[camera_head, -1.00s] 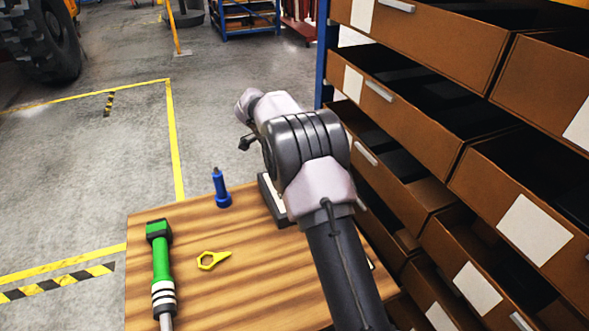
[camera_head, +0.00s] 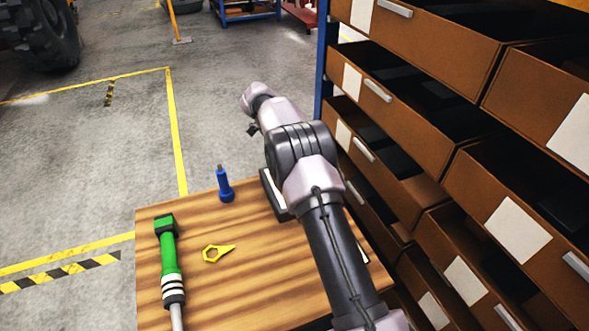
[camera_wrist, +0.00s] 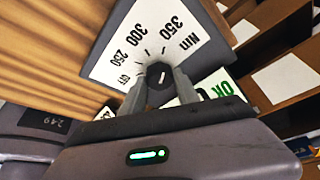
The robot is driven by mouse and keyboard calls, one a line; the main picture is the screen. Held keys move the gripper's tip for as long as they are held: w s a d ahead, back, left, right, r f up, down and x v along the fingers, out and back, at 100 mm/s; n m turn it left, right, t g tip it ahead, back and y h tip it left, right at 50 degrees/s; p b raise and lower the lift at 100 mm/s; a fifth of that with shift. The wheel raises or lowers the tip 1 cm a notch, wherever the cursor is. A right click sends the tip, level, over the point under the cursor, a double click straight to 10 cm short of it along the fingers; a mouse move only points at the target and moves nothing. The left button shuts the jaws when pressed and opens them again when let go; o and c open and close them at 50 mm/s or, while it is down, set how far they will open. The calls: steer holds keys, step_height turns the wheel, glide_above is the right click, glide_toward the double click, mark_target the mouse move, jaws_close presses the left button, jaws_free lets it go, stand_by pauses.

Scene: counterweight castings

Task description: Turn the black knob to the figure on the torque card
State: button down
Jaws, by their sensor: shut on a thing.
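In the wrist view, the round black knob (camera_wrist: 159,74) sits at the middle of a white dial plate (camera_wrist: 122,38) marked OFF, 250, 300, 350 and Nm. My gripper (camera_wrist: 159,82) is shut on the knob, one finger on each side. A short pale mark shows on the knob; I cannot tell which figure it points to. In the head view, the dark dial box (camera_head: 269,190) stands on the wooden table, mostly behind my arm, and the knob is hidden. A white card with green lettering (camera_wrist: 222,88) shows partly beside the plate; no torque figure is readable on it.
On the table (camera_head: 215,290) lie a green-handled tool (camera_head: 168,255) and a yellow ring-ended piece (camera_head: 217,253). A blue bottle-like piece (camera_head: 224,186) stands near the back edge. Open brown drawers (camera_head: 400,180) crowd the right side.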

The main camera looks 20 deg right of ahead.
steer(key=c, duration=0.9)
jaws_free()
steer(key=p+v, duration=0.7)
steer(key=v, duration=0.5)
steer(key=shift+p, duration=0.35)
